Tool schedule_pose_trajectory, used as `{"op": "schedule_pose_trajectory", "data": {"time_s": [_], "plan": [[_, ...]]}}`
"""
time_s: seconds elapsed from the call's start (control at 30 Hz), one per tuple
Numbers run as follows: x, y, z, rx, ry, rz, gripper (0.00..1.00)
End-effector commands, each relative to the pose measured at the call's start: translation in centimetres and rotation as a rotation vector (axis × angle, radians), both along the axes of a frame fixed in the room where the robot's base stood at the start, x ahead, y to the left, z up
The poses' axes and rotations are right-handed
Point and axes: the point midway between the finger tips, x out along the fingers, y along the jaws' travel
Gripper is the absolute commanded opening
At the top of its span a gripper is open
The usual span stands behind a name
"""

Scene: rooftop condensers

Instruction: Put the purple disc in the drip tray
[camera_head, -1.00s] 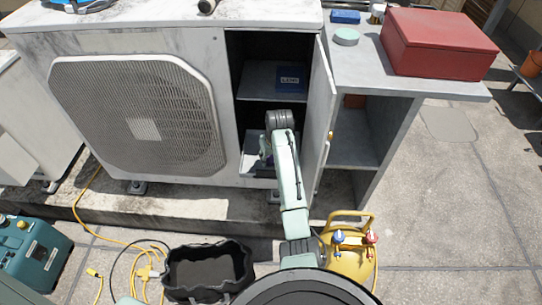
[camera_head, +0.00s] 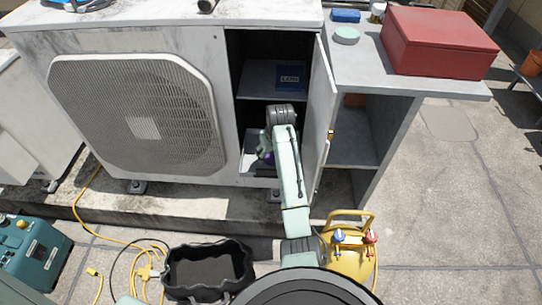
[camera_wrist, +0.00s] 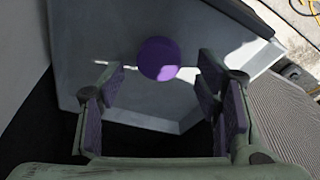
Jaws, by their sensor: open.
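The purple disc (camera_wrist: 158,59) shows in the wrist view over the floor of a grey tray with a raised edge, seemingly the drip tray (camera_wrist: 100,40). Whether the disc touches the tray floor is hard to tell. My gripper (camera_wrist: 160,76) is open, with one finger on each side below the disc in the picture and a gap to both. In the head view the tray (camera_head: 249,146) lies low inside the open condenser cabinet. A small purple patch of the disc (camera_head: 269,158) shows beside my arm, which hides much of the tray and gripper.
The open cabinet door (camera_head: 319,120) stands close to the right of my arm. A shelf above the tray holds a blue log book (camera_head: 290,78). A yellow cylinder (camera_head: 350,262) and a black tool bag (camera_head: 207,270) stand on the ground in front.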

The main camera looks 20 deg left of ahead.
Motion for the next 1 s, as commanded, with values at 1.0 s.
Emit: {"op": "schedule_pose_trajectory", "data": {"time_s": [1.0], "plan": [[-2.0, -1.8, 9.7, 0.0, 0.0, 0.0, 0.58]]}}
